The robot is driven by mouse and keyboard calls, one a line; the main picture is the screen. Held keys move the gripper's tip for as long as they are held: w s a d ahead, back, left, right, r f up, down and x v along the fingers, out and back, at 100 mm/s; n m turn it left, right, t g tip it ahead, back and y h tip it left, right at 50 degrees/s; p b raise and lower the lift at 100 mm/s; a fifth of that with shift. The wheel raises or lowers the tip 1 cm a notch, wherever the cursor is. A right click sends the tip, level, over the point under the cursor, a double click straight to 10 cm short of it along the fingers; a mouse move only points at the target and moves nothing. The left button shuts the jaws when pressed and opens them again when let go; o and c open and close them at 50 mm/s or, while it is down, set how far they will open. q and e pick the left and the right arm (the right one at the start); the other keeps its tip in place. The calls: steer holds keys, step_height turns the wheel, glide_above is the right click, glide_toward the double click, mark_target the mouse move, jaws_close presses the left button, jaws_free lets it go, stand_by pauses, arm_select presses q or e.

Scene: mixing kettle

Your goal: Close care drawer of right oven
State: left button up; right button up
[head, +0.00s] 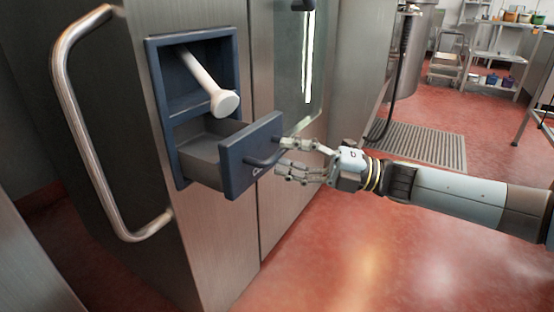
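The care drawer (236,168) is a dark blue box pulled out from the lower part of a blue-framed recess in the steel oven (219,254). Its front panel carries a bar handle (264,160). My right gripper (281,158) comes in from the right, at the drawer front by the handle. Its fingers are spread apart, some above and some below, with the handle close to or between their tips. I cannot tell whether they touch it. My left gripper is not in view.
A white knobbed rod (222,101) leans out of the open compartment above the drawer. A large curved steel door handle (92,152) stands at the left. Red floor (390,262) is free at the lower right. A floor grate (420,145), a kettle and shelves are behind.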

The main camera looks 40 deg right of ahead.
steer(key=shift+x, duration=1.25)
jaws_close()
